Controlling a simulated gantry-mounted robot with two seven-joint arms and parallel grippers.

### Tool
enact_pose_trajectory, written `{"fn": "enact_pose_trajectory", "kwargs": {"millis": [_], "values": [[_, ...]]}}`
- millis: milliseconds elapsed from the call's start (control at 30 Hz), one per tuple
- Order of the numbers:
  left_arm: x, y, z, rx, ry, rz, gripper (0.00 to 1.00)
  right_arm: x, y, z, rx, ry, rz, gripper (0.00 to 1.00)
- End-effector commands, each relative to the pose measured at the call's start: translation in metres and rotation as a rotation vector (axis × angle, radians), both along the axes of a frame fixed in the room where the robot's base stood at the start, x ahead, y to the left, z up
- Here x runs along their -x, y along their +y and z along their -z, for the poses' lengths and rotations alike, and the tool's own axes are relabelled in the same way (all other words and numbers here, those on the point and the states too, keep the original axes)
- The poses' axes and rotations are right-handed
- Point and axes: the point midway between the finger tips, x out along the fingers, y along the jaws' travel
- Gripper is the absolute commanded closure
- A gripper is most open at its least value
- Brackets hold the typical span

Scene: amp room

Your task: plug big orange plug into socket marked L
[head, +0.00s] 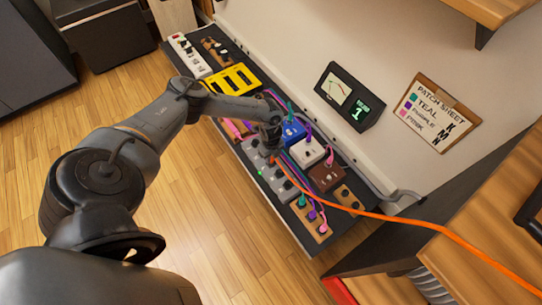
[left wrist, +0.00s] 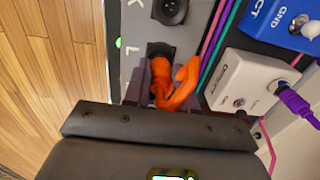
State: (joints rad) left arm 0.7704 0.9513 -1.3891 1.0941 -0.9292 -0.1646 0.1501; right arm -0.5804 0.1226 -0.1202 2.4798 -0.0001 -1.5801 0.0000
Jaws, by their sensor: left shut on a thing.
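The big orange plug (left wrist: 163,82) is between the fingers of my left gripper (left wrist: 160,88), which is shut on it. Its orange cable bends back to the right beside the fingers. The plug's front end meets the dark socket (left wrist: 160,49) beside the letter L on a grey panel; I cannot tell how deep it sits. In the head view my left gripper (head: 268,142) is over the grey socket row (head: 276,182), and the orange cable (head: 380,212) trails to the lower right. My right gripper is in neither view.
Another dark socket (left wrist: 170,9) lies beyond, near the letter K. A white pedal (head: 306,151), a blue pedal (head: 293,131) and a brown pedal (head: 326,177) stand close on the right, with teal, purple and pink cables between. The wooden floor (head: 190,225) at left is clear.

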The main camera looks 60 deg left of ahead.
Motion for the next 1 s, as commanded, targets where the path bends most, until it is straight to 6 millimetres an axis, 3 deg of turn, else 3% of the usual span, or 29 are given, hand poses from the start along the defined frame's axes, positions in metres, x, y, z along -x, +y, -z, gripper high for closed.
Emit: {"fn": "enact_pose_trajectory", "kwargs": {"millis": [267, 300, 500, 800, 1000], "values": [[0.0, 0.0, 0.0, 0.0, 0.0, 0.0, 1.0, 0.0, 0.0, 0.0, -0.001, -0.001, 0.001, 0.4], [0.0, 0.0, 0.0, 0.0, 0.0, 0.0, 0.71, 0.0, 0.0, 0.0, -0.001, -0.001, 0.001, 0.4], [0.0, 0.0, 0.0, 0.0, 0.0, 0.0, 0.44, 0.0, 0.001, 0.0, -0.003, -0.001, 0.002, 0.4], [0.0, 0.0, -0.002, 0.0, 0.0, 0.0, 0.44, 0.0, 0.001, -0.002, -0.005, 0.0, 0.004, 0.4], [0.0, 0.0, -0.021, 0.0, 0.001, -0.001, 0.44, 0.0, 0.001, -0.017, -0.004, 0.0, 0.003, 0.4]]}}
